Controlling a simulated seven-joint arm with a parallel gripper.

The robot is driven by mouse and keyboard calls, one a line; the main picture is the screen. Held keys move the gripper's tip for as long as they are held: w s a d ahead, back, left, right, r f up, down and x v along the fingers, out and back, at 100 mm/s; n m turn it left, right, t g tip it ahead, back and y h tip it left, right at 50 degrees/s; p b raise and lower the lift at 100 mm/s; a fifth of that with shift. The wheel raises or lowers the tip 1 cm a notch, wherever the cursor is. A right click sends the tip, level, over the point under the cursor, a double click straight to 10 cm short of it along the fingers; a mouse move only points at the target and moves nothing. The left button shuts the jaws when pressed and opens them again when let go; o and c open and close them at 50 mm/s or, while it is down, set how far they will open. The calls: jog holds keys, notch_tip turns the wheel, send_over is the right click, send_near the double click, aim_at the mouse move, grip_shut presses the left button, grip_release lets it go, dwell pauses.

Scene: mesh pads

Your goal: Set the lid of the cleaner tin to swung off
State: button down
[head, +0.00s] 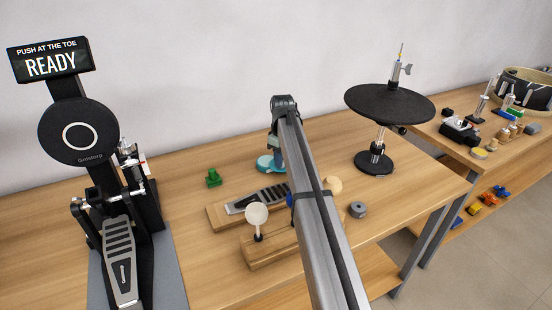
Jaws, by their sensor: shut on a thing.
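A low, round turquoise tin (264,166), which looks like the cleaner tin, stands near the back of the table. My gripper (279,166) points down at the tin's right side and is shut on it, seemingly at the lid. The fingers and part of the tin are hard to make out behind my arm. I cannot tell how far the lid is turned from the tin's body.
A pedal on a wooden board (222,218) and a beater on a wooden block (262,252) stand in front. A green piece (214,178) is left of the tin. A cymbal pad (390,104) stands right; a large kick pedal (118,262) stands left.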

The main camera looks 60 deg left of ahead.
jog(key=w+n, duration=0.1)
jog(key=n, duration=0.1)
jog(key=shift+w+d+n, duration=0.3)
jog(key=shift+w+n, duration=0.1)
jog(key=w+n, duration=0.1)
jog(key=n, duration=0.1)
jog(key=shift+w+n, duration=0.35)
jog(key=shift+n, duration=0.05)
jog(key=shift+w+a+n, duration=0.1)
jog(key=shift+w+n, duration=0.65)
jog(key=shift+n, duration=0.45)
jog(key=shift+w+a+n, duration=0.15)
jog(key=shift+w+n, duration=0.25)
jog(key=shift+n, duration=0.35)
jog(key=shift+w+a+n, duration=0.15)
jog(key=shift+w+n, duration=0.25)
jog(key=shift+n, duration=0.35)
jog(key=c, duration=0.9)
grip_release()
jog(key=shift+c, duration=0.2)
